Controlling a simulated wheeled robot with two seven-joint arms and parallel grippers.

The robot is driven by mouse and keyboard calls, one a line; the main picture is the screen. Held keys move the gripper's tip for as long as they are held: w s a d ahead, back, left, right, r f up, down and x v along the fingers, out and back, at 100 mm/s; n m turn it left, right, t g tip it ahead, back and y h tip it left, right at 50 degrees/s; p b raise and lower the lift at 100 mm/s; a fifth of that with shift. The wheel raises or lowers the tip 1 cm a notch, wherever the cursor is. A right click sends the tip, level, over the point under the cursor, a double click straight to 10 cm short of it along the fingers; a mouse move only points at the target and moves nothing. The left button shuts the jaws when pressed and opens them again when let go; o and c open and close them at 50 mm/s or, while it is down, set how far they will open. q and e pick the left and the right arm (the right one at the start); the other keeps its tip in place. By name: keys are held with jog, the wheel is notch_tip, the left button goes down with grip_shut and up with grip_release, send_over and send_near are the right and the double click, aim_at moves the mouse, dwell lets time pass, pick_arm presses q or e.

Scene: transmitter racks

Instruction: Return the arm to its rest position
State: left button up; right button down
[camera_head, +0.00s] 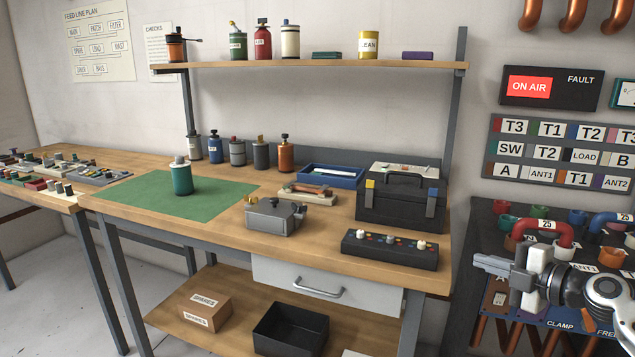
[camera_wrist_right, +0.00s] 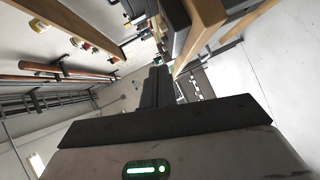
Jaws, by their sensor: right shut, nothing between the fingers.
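My right gripper (camera_head: 492,264) is at the right of the head view, in front of the patch rack (camera_head: 475,225), its fingers pointing left toward the end of the workbench. Its fingers are together with nothing between them. In the right wrist view the closed fingers (camera_wrist_right: 156,88) point away from the camera, with the bench edge beyond them. My right arm (camera_head: 605,295) comes in from the right edge and hides part of the rack. My left gripper does not show in either view.
The workbench (camera_head: 340,262) carries a green mat (camera_head: 140,190), a green bottle (camera_head: 181,178), a black toolbox (camera_head: 400,208), a grey metal box (camera_head: 272,216) and a black strip with knobs (camera_head: 390,250). Red (camera_head: 545,231) and blue (camera_head: 612,219) U-links sit on the rack. Floor shows at lower left.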

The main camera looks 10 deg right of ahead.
jog(key=d+m+t+h, duration=0.1)
jog(key=d+m+h, duration=1.2)
jog(key=d+m, duration=0.25)
jog(key=s+a+f+g+y, duration=0.15)
jog(key=s+a+f, duration=0.25)
jog(key=a+f, duration=0.5)
jog(key=s+a+f+y, duration=0.3)
jog(key=a+f, duration=0.6)
jog(key=s+a+f+m+g+y, duration=0.1)
jog(key=s+a+f+y, duration=0.1)
jog(key=s+a, duration=0.7)
jog(key=s+a+f+m+g+y, duration=0.2)
jog(key=s+a+f, duration=0.2)
jog(key=s+a, duration=0.6)
jog(key=a, duration=0.4)
jog(key=shift+f, duration=0.35)
jog(key=shift+y, duration=0.25)
